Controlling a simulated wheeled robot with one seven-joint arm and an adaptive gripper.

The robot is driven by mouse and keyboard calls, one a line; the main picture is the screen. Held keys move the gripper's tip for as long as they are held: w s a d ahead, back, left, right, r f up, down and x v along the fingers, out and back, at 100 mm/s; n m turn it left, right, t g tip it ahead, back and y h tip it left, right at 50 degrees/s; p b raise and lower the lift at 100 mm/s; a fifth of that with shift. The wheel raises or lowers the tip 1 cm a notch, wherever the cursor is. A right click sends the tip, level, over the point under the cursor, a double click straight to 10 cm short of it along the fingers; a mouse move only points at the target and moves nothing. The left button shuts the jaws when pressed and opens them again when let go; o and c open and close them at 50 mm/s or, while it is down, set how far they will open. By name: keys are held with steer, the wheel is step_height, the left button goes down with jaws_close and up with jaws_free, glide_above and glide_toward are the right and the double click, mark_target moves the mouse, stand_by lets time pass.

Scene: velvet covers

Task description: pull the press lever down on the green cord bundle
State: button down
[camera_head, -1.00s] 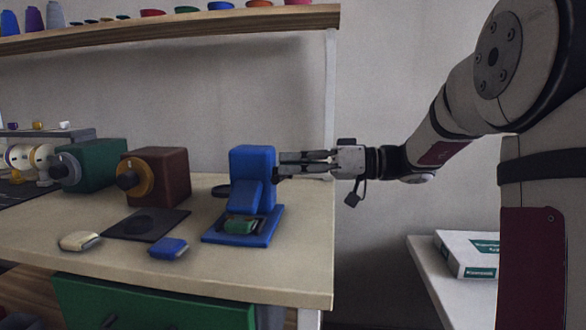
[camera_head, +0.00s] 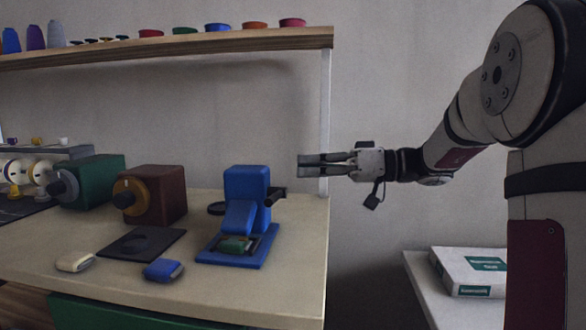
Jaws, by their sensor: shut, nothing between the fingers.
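The blue press (camera_head: 245,185) stands upright on its flat base at the right part of the table. Its dark lever (camera_head: 276,196) sticks out from the press's right side, at upper-middle height. The green cord bundle (camera_head: 236,244) lies on the base, under the slanted blue front part of the press. My gripper (camera_head: 302,166) points left, shut and empty. In the picture it is to the right of the press and a little above the lever, with a visible gap between them.
A brown box with a yellow dial (camera_head: 150,195) and a green box (camera_head: 92,182) stand to the left. A dark mat (camera_head: 155,243), a cream piece (camera_head: 75,262) and a blue piece (camera_head: 163,271) lie in front. A shelf (camera_head: 200,42) runs above. A white box (camera_head: 470,272) sits lower right.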

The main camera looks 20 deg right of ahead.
steer(key=p+v, duration=0.1)
steer(key=v, duration=0.4)
steer(key=shift+s+d, duration=0.3)
